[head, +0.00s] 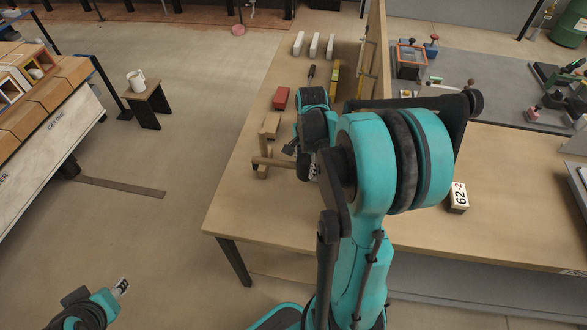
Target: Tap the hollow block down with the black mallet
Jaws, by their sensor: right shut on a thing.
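My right gripper (305,166) is above the near left part of the wooden table (240,205). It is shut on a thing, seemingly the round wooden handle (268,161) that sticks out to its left. My turquoise arm hides most of the grip, and I cannot make out a black mallet head. Hollow blocks (10,87) with open fronts sit on the slanted rack at the far left. I cannot tell which hollow block the task means. My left gripper (121,287) is low at the bottom left, away from the table, and its opening is unclear.
A red block (280,98), a dark-handled tool (311,72) and white bars (314,45) lie farther back on the table. A mug (136,81) stands on a stool. The table's front left corner is clear.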

